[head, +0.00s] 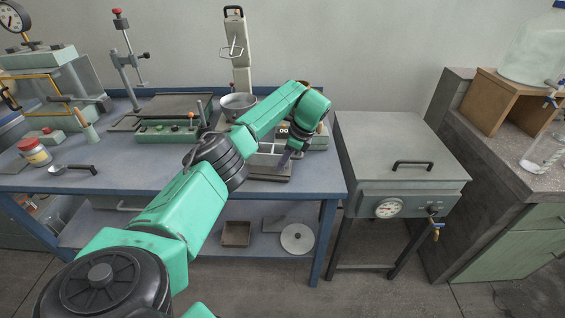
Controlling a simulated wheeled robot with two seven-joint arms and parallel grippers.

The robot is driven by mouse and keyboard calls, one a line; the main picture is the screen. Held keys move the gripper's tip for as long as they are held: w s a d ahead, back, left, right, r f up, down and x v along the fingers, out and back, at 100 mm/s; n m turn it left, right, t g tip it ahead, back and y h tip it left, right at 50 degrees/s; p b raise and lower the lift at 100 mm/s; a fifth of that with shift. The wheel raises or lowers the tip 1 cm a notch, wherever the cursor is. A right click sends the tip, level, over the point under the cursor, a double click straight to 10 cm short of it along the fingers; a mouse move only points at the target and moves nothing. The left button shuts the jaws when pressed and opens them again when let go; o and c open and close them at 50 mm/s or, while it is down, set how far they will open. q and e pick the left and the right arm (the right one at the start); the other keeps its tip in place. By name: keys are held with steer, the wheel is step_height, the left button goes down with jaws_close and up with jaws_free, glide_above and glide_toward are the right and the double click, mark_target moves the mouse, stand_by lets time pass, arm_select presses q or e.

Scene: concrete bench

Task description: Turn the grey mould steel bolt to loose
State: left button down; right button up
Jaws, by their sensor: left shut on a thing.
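The grey mould (266,160) sits on the blue bench near its right front edge, on a dark base. My left arm reaches across the bench from the lower left, and its wrist bends down over the mould. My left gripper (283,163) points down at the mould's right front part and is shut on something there. The steel bolt is too small and too covered by the gripper to make out clearly. My right gripper is not in view.
A steel bowl (238,104) and a green-based device (167,131) stand behind my arm. A jar (35,152) and a small pan (73,169) are at the left. A grey lidded cabinet (400,150) with a gauge stands right of the bench. The bench's front middle is partly free.

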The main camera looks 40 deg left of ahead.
arm_select(q)
steer(key=c, duration=1.3)
jaws_free()
